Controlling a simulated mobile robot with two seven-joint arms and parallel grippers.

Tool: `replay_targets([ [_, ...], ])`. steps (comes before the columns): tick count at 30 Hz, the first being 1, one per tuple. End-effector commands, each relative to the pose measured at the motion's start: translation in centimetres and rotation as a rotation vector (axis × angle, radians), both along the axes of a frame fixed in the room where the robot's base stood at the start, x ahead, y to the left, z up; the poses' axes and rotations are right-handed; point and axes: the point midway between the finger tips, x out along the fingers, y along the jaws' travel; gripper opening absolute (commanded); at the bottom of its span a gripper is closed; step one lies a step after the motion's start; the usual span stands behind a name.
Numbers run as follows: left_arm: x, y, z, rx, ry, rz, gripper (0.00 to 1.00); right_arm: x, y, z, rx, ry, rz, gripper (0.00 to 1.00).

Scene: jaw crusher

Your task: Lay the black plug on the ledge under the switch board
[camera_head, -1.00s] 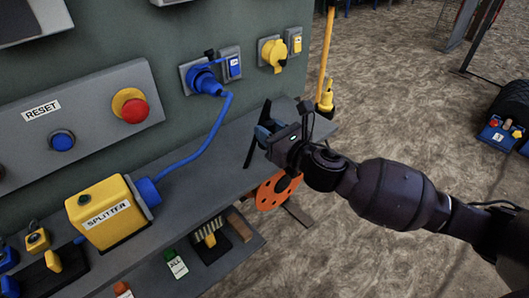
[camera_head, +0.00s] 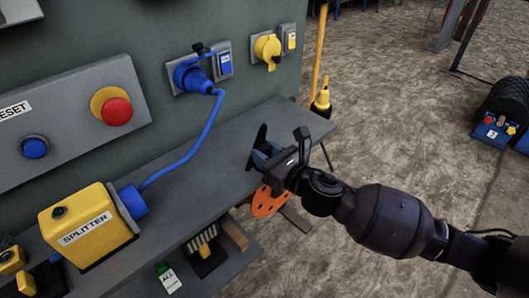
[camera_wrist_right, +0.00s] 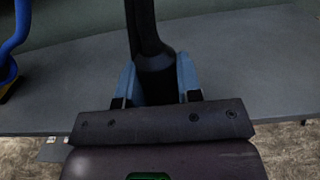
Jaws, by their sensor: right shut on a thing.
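My right gripper (camera_head: 264,154) is shut on the black plug (camera_head: 261,135), at the right end of the grey ledge (camera_head: 215,150) under the switch board (camera_head: 75,105). In the right wrist view the black plug (camera_wrist_right: 154,72) stands between the blue fingers (camera_wrist_right: 157,84), with a dark cable or stem running up out of frame. The ledge (camera_wrist_right: 240,75) spreads behind it. I cannot tell whether the plug touches the ledge. My left gripper is not in view.
A yellow splitter box (camera_head: 88,225) sits on the ledge at left, its blue cable (camera_head: 190,145) rising to a blue plug (camera_head: 192,75) on the wall. A yellow plug (camera_head: 267,48) is beside it. An orange perforated disc (camera_head: 268,203) is below my gripper. The middle of the ledge is clear.

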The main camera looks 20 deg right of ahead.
Motion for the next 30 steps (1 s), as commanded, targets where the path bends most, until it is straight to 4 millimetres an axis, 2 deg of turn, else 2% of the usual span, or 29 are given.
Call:
replay_targets([
  [1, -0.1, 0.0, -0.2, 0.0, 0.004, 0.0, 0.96, 0.0, 0.0, -0.2, 0.001, 0.001, 0.0, 0.07],
  [2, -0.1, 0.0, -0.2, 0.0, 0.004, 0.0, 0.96, 0.0, 0.0, -0.2, 0.0, 0.0, 0.0, 0.37],
  [6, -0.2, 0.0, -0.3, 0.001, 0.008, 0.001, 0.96, 0.0, 0.0, -0.1, 0.0, 0.0, 0.0, 0.58],
  [17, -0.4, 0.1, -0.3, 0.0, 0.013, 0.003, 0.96, -0.1, -0.1, 0.2, 0.001, 0.001, 0.0, 0.58],
  [23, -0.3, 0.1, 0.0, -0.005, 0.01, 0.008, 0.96, -2.0, -0.7, 0.3, 0.001, 0.0, 0.0, 0.58],
  [30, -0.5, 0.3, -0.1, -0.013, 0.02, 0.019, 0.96, -5.3, -1.9, 0.3, 0.002, 0.001, 0.0, 0.58],
])
